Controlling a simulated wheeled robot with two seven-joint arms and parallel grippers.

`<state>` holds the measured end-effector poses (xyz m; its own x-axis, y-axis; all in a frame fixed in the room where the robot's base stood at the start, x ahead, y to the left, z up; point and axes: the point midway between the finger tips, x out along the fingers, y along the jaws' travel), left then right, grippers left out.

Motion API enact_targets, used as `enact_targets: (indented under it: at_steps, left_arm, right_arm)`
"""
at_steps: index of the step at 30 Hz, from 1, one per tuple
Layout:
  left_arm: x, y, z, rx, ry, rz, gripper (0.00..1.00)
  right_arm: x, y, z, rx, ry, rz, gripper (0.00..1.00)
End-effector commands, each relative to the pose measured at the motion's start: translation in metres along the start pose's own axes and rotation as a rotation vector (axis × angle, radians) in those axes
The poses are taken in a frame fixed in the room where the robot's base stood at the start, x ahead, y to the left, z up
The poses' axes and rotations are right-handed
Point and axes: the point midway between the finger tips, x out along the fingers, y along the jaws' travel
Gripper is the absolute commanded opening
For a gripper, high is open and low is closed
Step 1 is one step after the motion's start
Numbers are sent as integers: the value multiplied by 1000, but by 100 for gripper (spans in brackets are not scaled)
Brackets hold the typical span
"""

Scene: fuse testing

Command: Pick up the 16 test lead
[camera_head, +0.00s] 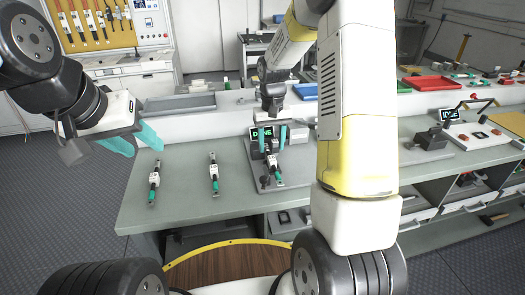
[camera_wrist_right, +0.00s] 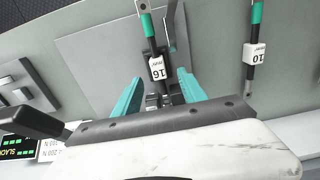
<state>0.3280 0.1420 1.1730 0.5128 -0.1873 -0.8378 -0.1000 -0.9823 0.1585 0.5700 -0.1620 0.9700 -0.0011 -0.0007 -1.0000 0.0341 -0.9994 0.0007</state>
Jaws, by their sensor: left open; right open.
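The 16 test lead (camera_wrist_right: 157,68), black and teal with a white label reading 16, lies between the open teal fingers of my right gripper (camera_wrist_right: 158,82) in the right wrist view. In the head view the 16 lead (camera_head: 274,161) sits at the test fixture on a grey plate (camera_head: 235,158), and my right gripper (camera_head: 268,139) is above it, fingers apart. I cannot tell whether the fingers touch the lead. The lead's far end is partly hidden by the gripper. My left gripper (camera_head: 124,141) is open and empty, above the left end of the bench.
Another lead, labelled 10 (camera_wrist_right: 254,54), lies beside it; it also shows in the head view (camera_head: 214,173). A further lead (camera_head: 154,183) lies to its left. A display with green text (camera_head: 262,132) stands behind the fixture. The green bench (camera_head: 185,195) is bare between the leads.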

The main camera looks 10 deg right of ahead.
Motion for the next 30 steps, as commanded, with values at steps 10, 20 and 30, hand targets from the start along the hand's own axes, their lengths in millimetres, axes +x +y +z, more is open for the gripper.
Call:
enact_targets:
  at_steps: [10, 20, 30]
  left_arm:
    - [0, 0, 0, 0, 0, 0, 44]
    - [0, 0, 0, 0, 0, 0, 44]
    - [0, 0, 0, 0, 0, 0, 44]
  right_arm:
    - [48, 3, 4, 0, -2, -1, 49]
    - [57, 3, 3, 0, 1, -1, 49]
    - [56, 3, 3, 0, 1, -1, 0]
